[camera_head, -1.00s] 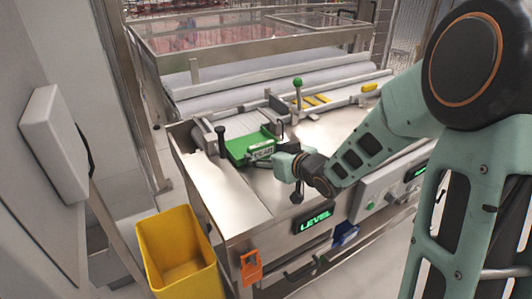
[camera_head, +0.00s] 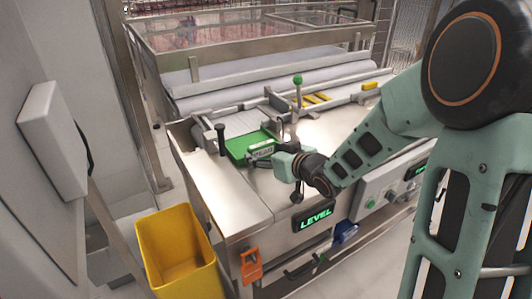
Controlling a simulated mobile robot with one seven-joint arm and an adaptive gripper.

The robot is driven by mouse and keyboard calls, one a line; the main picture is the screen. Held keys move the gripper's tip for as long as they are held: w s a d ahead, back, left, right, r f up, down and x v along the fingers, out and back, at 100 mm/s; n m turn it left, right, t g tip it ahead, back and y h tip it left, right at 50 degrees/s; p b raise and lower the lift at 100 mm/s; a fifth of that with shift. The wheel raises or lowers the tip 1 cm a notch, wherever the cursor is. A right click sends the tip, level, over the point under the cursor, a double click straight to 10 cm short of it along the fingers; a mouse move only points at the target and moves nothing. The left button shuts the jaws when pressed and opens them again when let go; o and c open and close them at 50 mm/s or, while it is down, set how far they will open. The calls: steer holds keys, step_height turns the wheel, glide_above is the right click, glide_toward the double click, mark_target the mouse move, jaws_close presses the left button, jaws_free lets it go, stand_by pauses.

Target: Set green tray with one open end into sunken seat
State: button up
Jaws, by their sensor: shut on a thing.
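The green tray (camera_head: 243,146) is at the left part of the steel machine top, in front of the white slatted strip, just right of a black knob. It looks lower and flatter against the surface, and its near edge has a pale label. My gripper (camera_head: 268,160) is at the tray's near right edge, shut on it. The fingertips are small and partly hidden by the wrist. The sunken seat is not clearly seen; the tray covers that spot, and I cannot tell whether it sits fully flush.
A black-knobbed post (camera_head: 221,139) stands close left of the tray. A green-balled lever (camera_head: 297,92) rises behind right. White rollers (camera_head: 270,80) lie behind. A yellow bin (camera_head: 180,252) stands at front left. A panel (camera_head: 316,219) reads LEVEL.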

steer(key=shift+f, duration=0.3)
stand_by(0.4)
steer(key=o, duration=1.3)
steer(key=shift+s, duration=0.1)
